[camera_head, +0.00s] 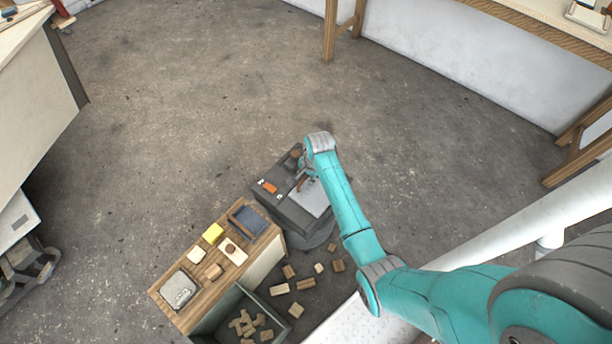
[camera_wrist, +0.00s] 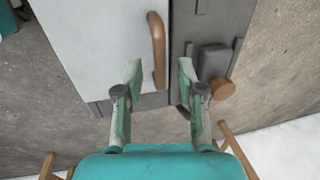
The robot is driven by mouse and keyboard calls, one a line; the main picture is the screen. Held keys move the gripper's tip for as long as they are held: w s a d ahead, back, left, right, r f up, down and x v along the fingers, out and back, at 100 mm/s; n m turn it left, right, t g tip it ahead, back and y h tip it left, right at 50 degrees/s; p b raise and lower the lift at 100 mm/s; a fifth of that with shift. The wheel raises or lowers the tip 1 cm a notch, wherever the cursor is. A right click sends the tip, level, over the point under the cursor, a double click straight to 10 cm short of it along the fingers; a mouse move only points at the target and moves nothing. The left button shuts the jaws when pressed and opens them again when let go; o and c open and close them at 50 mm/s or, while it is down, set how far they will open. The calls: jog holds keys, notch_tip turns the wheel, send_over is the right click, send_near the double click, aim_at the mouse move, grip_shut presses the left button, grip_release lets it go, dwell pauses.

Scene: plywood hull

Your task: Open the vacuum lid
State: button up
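The vacuum (camera_head: 284,208) is a dark grey box standing on the floor. Its lid, a pale grey panel (camera_head: 314,200), lies flat and looks closed. The lid also fills the upper left of the wrist view (camera_wrist: 105,45). A curved wooden handle (camera_wrist: 158,50) sits near the lid's right edge; part of it shows in the head view (camera_head: 300,184). My gripper (camera_wrist: 161,72) is open over the lid. The handle's lower end appears between the fingertips, with a gap on both sides. I cannot tell the height gap. In the head view my wrist partly hides the gripper.
A round wooden knob (camera_wrist: 222,89) on a dark block is right of my right finger. A wooden-topped cabinet (camera_head: 206,270) with small items stands beside the vacuum. Several wood blocks (camera_head: 305,284) lie on the floor. The floor behind is clear.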

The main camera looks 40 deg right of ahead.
jog(key=shift+w+f, duration=0.1)
jog(key=shift+f, duration=0.4)
grip_shut()
jog(key=shift+r, duration=0.15)
